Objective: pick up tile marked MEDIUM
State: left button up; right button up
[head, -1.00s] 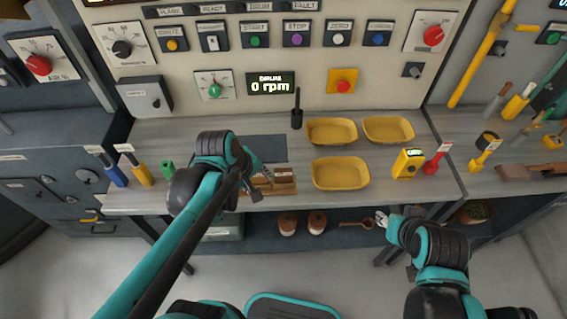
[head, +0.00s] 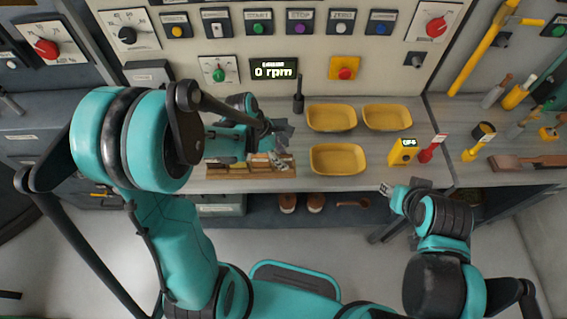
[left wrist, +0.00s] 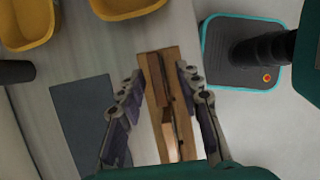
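A wooden rack (head: 240,173) with wooden tiles stands near the front edge of the bench. The left wrist view shows the rack (left wrist: 147,95) end-on below my gripper, with brown pieces in it. No marking on a tile is readable, so I cannot tell which is MEDIUM. My left gripper (head: 281,146) is over the rack's right part and hides some of it. In the left wrist view its fingers (left wrist: 160,72) are spread on either side of the rack, with no tile held. My right gripper (head: 387,189) is in front of the bench, away from the rack; its opening is unclear.
Three yellow trays, at the back left (head: 331,118), back right (head: 387,117) and front (head: 340,159), stand right of the rack. A black upright handle (head: 298,98) stands behind. A yellow device (head: 403,151) stands further right. A dark mat (left wrist: 88,125) lies beside the rack.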

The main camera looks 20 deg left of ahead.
pick_arm(q)
jog(key=shift+x, duration=0.8)
jog(key=shift+r, duration=0.1)
grip_shut()
